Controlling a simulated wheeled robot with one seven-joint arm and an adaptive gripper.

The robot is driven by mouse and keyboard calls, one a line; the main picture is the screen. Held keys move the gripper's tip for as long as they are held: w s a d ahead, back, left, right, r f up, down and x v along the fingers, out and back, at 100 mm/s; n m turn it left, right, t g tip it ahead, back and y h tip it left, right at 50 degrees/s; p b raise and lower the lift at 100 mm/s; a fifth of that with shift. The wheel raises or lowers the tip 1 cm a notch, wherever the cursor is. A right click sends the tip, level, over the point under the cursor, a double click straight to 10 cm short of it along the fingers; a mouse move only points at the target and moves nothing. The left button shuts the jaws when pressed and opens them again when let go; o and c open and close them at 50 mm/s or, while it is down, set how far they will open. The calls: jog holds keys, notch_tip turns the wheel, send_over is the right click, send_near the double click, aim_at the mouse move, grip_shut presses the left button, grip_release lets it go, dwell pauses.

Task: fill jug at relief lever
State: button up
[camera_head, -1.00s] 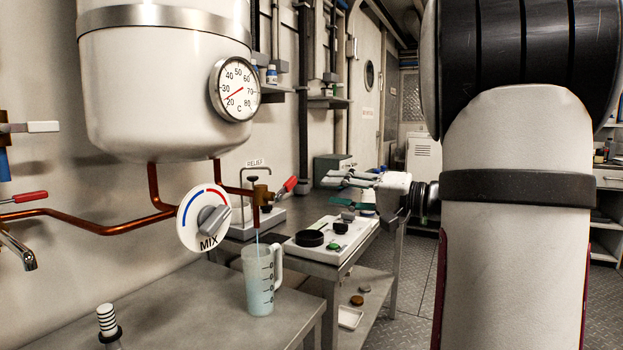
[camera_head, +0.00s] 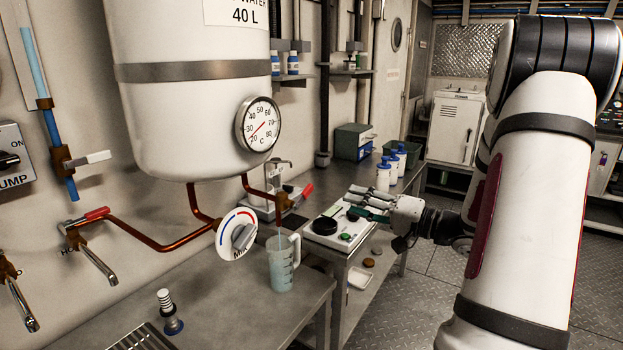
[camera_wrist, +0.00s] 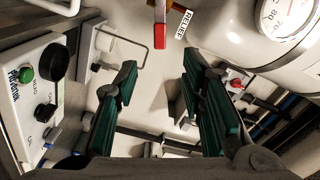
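The clear jug (camera_head: 282,266) stands upright on the steel counter below the relief outlet, with bluish liquid in it. A thin pale stream seems to run from the outlet into it. The red relief lever (camera_head: 300,195) slants up to the right from its brass valve (camera_head: 281,205). In the wrist view the red lever (camera_wrist: 160,32) is at the top centre beside the RELIEF label (camera_wrist: 183,22). My gripper (camera_head: 356,200) is to the right of the lever, apart from it. In the wrist view my gripper (camera_wrist: 160,68) has its green fingers wide apart and nothing between them.
A white tank with a dial gauge (camera_head: 258,124) hangs above the counter. The MIX dial (camera_head: 237,234) is just left of the jug. A white panel with a black knob (camera_head: 340,226) lies below my gripper. Several white bottles (camera_head: 384,174) stand behind it.

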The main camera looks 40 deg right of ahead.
aim_at(311, 191)
jog(key=x, duration=1.3)
jog(key=shift+w+a, duration=0.1)
jog(key=shift+w, duration=0.25)
jog(key=shift+f, duration=0.1)
grip_shut()
